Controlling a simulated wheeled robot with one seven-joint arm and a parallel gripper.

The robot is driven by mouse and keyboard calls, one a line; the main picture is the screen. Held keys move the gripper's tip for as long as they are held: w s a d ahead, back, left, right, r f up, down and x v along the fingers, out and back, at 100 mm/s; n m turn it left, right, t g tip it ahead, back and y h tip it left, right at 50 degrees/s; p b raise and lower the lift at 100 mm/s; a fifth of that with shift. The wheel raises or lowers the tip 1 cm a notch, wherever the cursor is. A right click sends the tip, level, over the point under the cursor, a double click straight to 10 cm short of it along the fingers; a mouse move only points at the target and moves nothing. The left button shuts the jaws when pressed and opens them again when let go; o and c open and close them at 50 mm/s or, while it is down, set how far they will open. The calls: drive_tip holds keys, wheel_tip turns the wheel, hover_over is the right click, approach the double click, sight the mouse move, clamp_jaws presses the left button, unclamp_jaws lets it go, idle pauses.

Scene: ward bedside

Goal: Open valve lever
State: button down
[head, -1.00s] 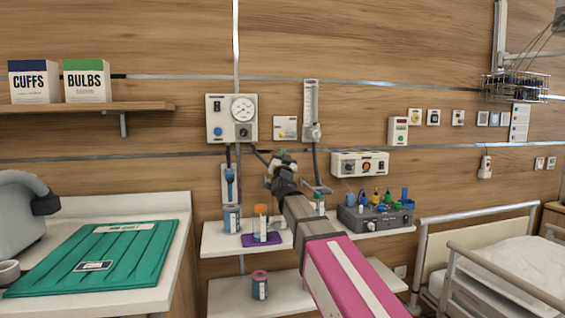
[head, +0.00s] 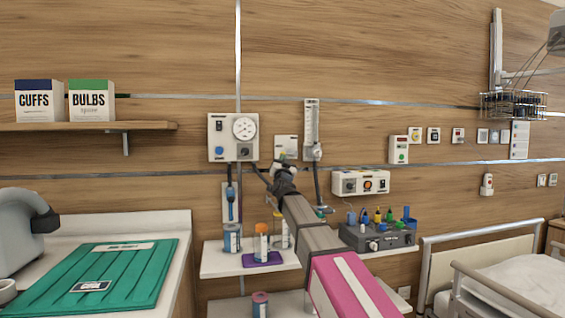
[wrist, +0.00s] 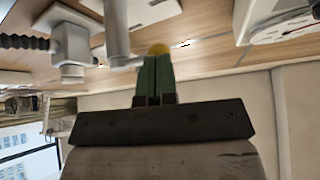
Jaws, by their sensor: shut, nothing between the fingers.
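My gripper (wrist: 155,75) shows in the wrist view with its two green fingers together and nothing between them. A small yellow rounded part (wrist: 159,49) shows just beyond the fingertips; I cannot tell whether they touch it or whether it belongs to the valve lever. A grey pipe fitting (wrist: 71,45) and a pale upright cylinder (wrist: 116,30) are to its left. In the head view my gripper (head: 283,164) is at the wall, just below a small white outlet plate (head: 286,146). My wrist hides the fingers there, and I cannot make out the lever clearly.
A gauge panel (head: 232,137) is left of my gripper and a flowmeter tube (head: 312,130) right of it. A shelf (head: 222,263) below bears bottles and a grey tray (head: 376,238) of coloured items. A bed rail (head: 480,232) stands at right.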

drive_tip(key=shift+a+r+m+h, duration=0.1)
drive_tip(key=shift+r+m+h, duration=0.3)
drive_tip(key=shift+m+h, duration=0.6)
drive_tip(key=d+r+m+g+h, duration=0.3)
drive_tip(key=r+m+g+h, duration=0.3)
drive_tip(key=m, duration=1.1)
drive_tip(key=shift+w+r+g, duration=0.4)
drive_tip(key=shift+r+g, duration=0.1)
drive_tip(key=shift+g, duration=0.5)
drive_tip(key=shift+s+a, duration=0.1)
